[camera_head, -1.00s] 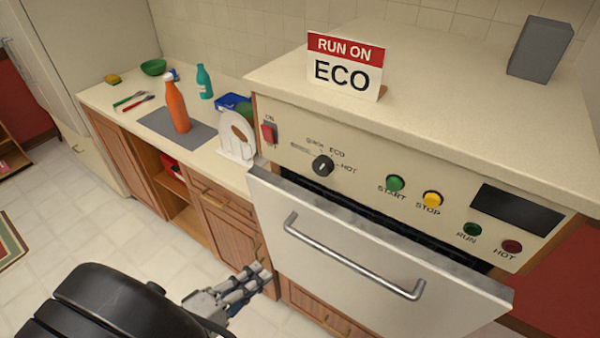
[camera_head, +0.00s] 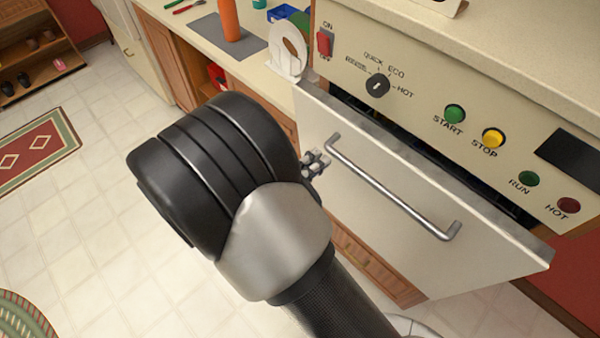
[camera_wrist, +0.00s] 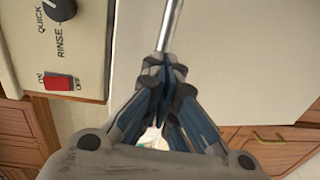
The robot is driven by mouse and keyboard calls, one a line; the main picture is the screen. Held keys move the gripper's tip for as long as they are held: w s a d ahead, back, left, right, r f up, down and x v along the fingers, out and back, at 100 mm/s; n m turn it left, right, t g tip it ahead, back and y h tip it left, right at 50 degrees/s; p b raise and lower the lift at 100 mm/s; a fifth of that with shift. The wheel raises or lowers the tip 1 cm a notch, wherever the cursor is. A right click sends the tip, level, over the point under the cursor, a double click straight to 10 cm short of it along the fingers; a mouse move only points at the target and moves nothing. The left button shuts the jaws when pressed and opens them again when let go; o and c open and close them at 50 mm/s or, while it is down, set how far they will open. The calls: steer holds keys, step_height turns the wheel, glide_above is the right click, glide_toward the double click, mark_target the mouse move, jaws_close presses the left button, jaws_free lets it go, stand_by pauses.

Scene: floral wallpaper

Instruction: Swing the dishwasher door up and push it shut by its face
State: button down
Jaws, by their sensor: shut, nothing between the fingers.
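The dishwasher door (camera_head: 400,160) is a pale panel with a metal bar handle (camera_head: 392,188). It leans outward at the top, with a dark gap between its upper edge and the control panel (camera_head: 440,100). My gripper (camera_head: 316,163) is by the left part of the door face, near the left end of the handle, partly hidden by my wrist. In the wrist view my gripper (camera_wrist: 165,75) is shut and empty, its tips in front of the door face (camera_wrist: 230,60) beside the handle bar (camera_wrist: 170,22). I cannot tell whether it touches the door.
The control panel carries a dial (camera_head: 377,86), a red switch (camera_head: 325,43) and coloured buttons. The counter at the left holds an orange bottle (camera_head: 229,20) and a white rack (camera_head: 290,48).

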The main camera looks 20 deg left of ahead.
mark_target(344, 132)
steer(key=shift+w+d, duration=0.2)
steer(key=shift+w, duration=0.25)
steer(key=shift+g, duration=0.7)
steer(key=w+d, duration=0.1)
steer(key=w, duration=0.1)
steer(key=w+r+p, duration=0.1)
steer(key=w, duration=0.1)
steer(key=w+d+r+p, duration=0.1)
steer(key=w, duration=0.1)
steer(key=shift+w+d, duration=0.1)
steer(key=shift+d, duration=0.2)
steer(key=shift+r+y, duration=0.15)
steer(key=shift+y, duration=0.15)
steer(key=shift+r, duration=0.1)
steer(key=shift+a, duration=0.1)
